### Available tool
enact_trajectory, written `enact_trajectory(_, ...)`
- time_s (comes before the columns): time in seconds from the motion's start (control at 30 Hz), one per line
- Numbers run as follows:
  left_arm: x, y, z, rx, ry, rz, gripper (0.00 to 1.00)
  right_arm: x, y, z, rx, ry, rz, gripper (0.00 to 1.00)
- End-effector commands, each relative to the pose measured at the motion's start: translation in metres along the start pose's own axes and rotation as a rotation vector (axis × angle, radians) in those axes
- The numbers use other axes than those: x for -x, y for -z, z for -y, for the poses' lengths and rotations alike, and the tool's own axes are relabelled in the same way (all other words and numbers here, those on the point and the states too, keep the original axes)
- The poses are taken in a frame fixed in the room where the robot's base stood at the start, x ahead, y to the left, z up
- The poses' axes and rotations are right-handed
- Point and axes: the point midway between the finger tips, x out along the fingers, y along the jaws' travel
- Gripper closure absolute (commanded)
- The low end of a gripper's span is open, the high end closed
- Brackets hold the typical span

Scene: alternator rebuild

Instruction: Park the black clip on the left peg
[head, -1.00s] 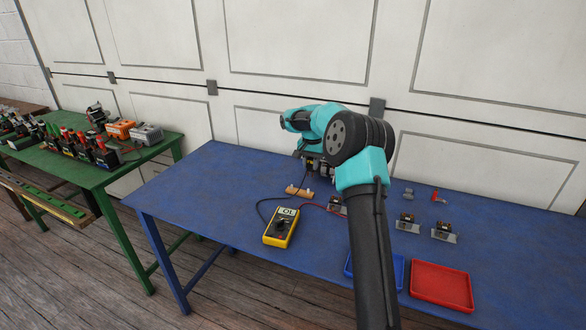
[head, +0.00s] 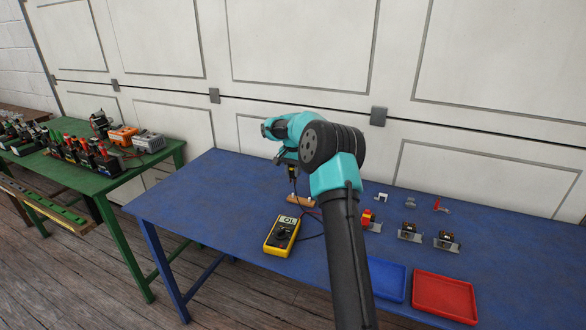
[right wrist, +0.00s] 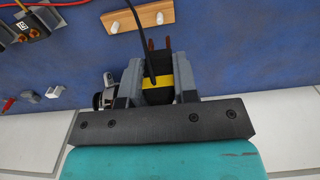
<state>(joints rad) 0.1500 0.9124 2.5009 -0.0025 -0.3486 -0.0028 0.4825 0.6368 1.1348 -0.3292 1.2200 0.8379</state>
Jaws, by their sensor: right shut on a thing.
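The black clip, with a yellow band, is held in my right gripper (right wrist: 157,88); the clip (right wrist: 155,68) has two reddish-brown prongs and a black lead. In the head view the clip (head: 292,173) hangs below my right gripper (head: 291,160), above the blue table. The wooden peg block (head: 302,200) lies on the table just below it in the picture, apart from the clip. In the right wrist view the block (right wrist: 138,17) bears two pale pegs (right wrist: 113,27); that view looks turned around from the head view. My left gripper is not in view.
A yellow multimeter (head: 282,234) with leads stands left of my right arm. A red-and-yellow part (head: 367,217) and small components (head: 409,232) lie to the right. A blue tray (head: 386,279) and red tray (head: 444,296) are in front. The table's left part is clear.

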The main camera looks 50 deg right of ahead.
Motion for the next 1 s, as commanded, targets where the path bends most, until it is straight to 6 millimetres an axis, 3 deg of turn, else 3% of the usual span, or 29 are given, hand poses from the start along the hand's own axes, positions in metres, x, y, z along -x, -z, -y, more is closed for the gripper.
enact_trajectory(0.3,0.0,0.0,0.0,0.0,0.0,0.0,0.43,-0.034,0.0,0.0,0.0,-0.001,0.001,0.84)
enact_trajectory(1.0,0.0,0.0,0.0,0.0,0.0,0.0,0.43,-0.045,0.0,0.0,0.0,0.0,0.0,0.84)
